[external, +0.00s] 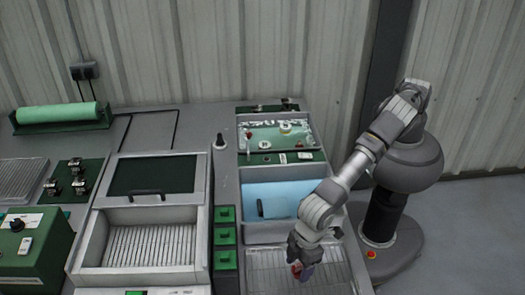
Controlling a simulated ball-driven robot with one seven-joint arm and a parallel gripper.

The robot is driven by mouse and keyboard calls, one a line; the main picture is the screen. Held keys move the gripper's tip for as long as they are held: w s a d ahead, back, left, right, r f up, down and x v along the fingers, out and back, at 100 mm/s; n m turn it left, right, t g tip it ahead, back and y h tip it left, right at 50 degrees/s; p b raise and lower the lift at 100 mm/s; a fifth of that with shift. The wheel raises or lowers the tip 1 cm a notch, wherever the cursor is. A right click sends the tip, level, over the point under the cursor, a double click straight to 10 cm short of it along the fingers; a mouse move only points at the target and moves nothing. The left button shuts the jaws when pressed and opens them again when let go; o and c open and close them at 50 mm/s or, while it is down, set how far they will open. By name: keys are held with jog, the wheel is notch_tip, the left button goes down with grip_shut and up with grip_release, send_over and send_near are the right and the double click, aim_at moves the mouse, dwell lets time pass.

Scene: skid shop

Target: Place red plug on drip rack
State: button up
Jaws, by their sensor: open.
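My gripper (303,257) is open and low over the ribbed metal drip rack (265,262) at the front right of the bench. A small red thing (296,269), which looks like the red plug, shows at my gripper's fingers, over or on the rack. My gripper partly hides it, and I cannot tell whether it touches the rack or a finger. A bluish-purple piece (306,272) shows beside it.
Behind the rack is a blue-lined basin (262,190) with a dark blue item in it, and behind that a tray (272,136) of small parts. A large ribbed basin (150,245) stands further left.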

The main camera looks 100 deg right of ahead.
jog(key=shift+r, duration=0.1)
notch_tip(320, 180, up, 12)
jog(key=s+p, duration=0.2)
jog(key=p, duration=0.2)
jog(key=w+d+r+m+t+y, duration=0.15)
jog(key=w+d+r, duration=0.25)
jog(key=d+r, duration=0.55)
jog(key=w+d+r+t, duration=0.2)
jog(key=w+d+r, duration=0.3)
jog(key=r, duration=0.7)
jog(key=w+d+r+m+t+y, duration=0.1)
jog(key=w+d+r+t, duration=0.15)
jog(key=d+r, duration=0.7)
jog(key=s+d+r+m+t, duration=0.1)
jog(key=s+d+r+t, duration=0.2)
jog(key=d+r, duration=1.05)
jog(key=s+d+r+t+h, duration=0.1)
jog(key=s+d+r+t, duration=0.1)
jog(key=s+d+r, duration=0.3)
jog(key=s+d+r+t+h, duration=0.2)
jog(key=s+d+r, duration=0.4)
jog(key=s+r, duration=0.3)
notch_tip(320, 180, up, 3)
jog(key=shift+s+r+m+t, duration=0.2)
jog(key=shift+s+m+t, duration=0.1)
jog(key=shift+m+t, duration=0.15)
